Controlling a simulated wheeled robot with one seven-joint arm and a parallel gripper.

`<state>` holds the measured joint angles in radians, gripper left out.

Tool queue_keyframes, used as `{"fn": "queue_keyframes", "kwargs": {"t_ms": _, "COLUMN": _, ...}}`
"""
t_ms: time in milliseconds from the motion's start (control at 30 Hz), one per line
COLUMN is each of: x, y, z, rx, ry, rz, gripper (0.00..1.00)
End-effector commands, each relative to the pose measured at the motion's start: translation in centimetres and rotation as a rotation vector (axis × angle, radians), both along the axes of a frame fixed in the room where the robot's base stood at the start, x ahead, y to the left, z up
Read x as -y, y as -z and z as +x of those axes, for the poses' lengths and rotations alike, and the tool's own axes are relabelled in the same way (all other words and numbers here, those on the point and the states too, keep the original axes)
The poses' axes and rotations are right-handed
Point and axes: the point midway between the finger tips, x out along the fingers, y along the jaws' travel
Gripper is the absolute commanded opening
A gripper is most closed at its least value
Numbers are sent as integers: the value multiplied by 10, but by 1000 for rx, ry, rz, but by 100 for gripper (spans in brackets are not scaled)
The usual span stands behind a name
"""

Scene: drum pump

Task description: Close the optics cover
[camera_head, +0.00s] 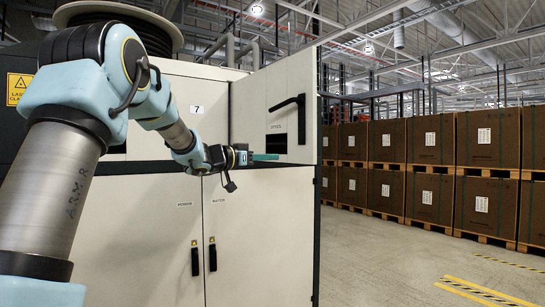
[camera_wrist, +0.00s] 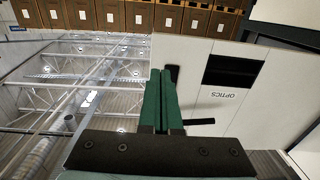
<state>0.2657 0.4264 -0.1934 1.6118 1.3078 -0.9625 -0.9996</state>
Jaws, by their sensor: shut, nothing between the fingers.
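The optics cover (camera_head: 255,90) is a pale panel on the upper part of the cabinet. It stands swung out at an angle, with its right edge nearer to me. It bears a black bent handle (camera_head: 301,115) and a dark rectangular window (camera_head: 277,144). In the wrist view the cover (camera_wrist: 200,55) shows the word OPTICS, the dark window (camera_wrist: 228,71) and parts of the handle (camera_wrist: 200,121). My gripper (camera_head: 276,157) has green fingers, shut and empty, low in front of the cover. In the wrist view the fingers (camera_wrist: 161,74) hide part of the handle; I cannot tell whether they touch it.
Lower cabinet doors (camera_head: 262,235) with black handles are below my arm, seemingly closed. A dark ledge runs above them. Brown boxes on pallets (camera_head: 430,140) stand stacked at the right. The grey floor (camera_head: 400,250) between is clear, with yellow markings.

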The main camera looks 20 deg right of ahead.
Motion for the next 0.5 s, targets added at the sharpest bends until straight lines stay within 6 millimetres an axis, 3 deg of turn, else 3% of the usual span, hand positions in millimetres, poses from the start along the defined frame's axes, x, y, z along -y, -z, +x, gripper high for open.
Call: {"fn": "queue_keyframes", "kwargs": {"t_ms": 500, "x": 96, "y": -2, "z": 20, "rx": -3, "ry": -1, "rz": -1, "gripper": 0}}
